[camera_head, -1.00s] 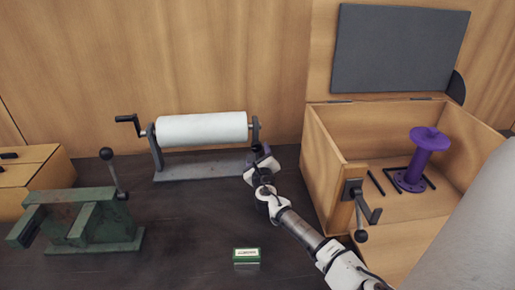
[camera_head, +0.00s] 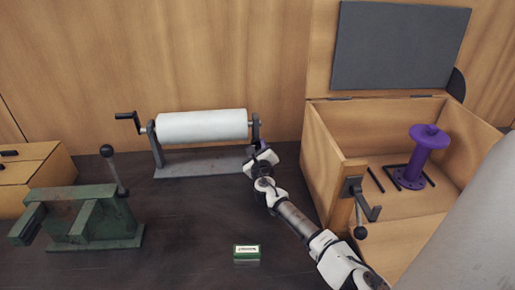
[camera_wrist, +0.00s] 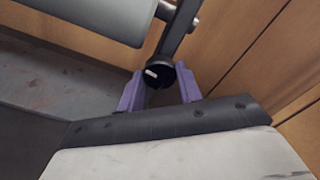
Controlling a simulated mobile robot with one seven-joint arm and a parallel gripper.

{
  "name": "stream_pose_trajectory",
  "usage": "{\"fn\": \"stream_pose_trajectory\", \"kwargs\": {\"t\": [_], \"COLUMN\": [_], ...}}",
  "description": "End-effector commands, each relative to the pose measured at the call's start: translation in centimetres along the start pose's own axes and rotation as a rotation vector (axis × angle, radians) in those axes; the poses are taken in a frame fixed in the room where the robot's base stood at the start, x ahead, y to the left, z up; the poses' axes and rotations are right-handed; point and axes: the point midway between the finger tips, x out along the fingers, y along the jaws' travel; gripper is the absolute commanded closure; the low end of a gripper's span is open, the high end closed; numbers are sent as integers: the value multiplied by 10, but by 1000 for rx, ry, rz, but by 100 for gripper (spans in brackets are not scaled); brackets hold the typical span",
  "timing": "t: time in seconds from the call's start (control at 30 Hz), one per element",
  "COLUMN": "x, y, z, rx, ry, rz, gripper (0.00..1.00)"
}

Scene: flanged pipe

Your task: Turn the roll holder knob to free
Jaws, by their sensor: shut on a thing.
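The roll holder (camera_head: 200,166) stands at the back against the wooden wall, with a white roll (camera_head: 202,126) between its two uprights and a crank at the left. The knob (camera_wrist: 158,74) is round and black with a short white mark towards its left side; it sits on the right upright. My gripper (camera_wrist: 160,80) is shut on the knob, with one purple finger on each side of it. In the head view my gripper (camera_head: 258,148) is at the right upright and hides the knob.
A small green box (camera_head: 247,252) lies in front. The table centre is clear.

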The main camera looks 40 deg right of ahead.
Motion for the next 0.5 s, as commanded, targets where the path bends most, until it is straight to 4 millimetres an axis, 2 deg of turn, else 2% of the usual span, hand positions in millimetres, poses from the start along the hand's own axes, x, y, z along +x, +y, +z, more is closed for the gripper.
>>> {"fn": "stream_pose_trajectory", "kwargs": {"t": [0.27,0.5], "x": [0,0], "y": [0,0], "z": [0,0], "rx": [62,223], "ry": [0,0], "rz": [-1,0], "gripper": [88,88]}}
